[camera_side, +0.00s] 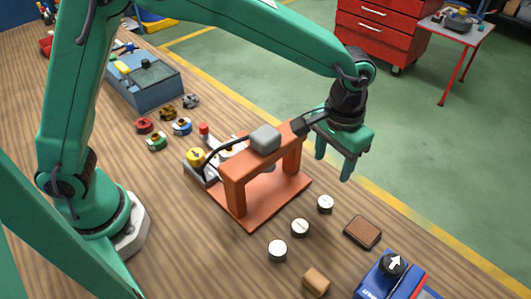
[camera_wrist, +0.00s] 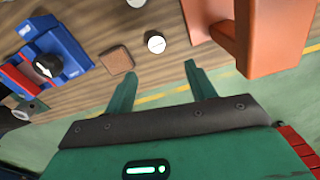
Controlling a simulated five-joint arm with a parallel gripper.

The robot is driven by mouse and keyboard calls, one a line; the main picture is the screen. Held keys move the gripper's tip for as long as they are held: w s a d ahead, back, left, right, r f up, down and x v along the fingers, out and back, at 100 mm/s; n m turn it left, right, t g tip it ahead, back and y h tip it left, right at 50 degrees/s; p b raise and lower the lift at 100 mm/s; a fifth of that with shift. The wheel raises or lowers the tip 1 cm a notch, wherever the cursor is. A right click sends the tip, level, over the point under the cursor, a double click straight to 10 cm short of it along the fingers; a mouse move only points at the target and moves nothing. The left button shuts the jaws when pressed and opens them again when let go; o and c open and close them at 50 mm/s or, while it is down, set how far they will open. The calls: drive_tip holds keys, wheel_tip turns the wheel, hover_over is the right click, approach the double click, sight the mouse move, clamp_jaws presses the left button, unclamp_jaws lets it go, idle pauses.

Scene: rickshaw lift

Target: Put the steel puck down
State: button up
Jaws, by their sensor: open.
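Three pale, silvery round pucks stand in a row on the wooden bench in the side view: a far one (camera_side: 325,203), a middle one (camera_side: 299,227) and a near one (camera_side: 277,250). I cannot tell which is the steel puck. My gripper (camera_side: 333,173) is open and empty, raised beyond the right side of the orange frame, with its fingers pointing down. In the wrist view, my gripper (camera_wrist: 160,71) has its fingers spread with nothing between them. One slotted puck (camera_wrist: 156,43) shows past the fingertips, and another puck (camera_wrist: 137,2) is cut by the top edge.
The orange frame (camera_side: 236,198) stands close to my gripper. A brown block (camera_side: 362,231), a cork-coloured cylinder (camera_side: 316,282) and a blue device (camera_side: 376,280) with a black knob lie at the near right. Coloured knobs (camera_side: 156,141) and a blue-grey box (camera_side: 146,85) sit farther back.

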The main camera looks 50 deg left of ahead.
drive_tip(key=s+a+r+t, duration=0.1)
drive_tip(key=s+a+r, duration=0.25)
drive_tip(key=a, duration=0.35)
drive_tip(key=s+a+r+n+t, duration=0.1)
drive_tip(key=s+a+r, duration=0.2)
drive_tip(key=a+r, duration=0.3)
drive_tip(key=s+a+r+t, duration=0.2)
drive_tip(key=s+a+r, duration=0.1)
drive_tip(key=a, duration=0.6)
drive_tip(key=s+a+f+t, duration=0.1)
drive_tip(key=s+a, duration=0.5)
drive_tip(key=s, duration=0.1)
drive_tip(key=shift+s+n, duration=0.4)
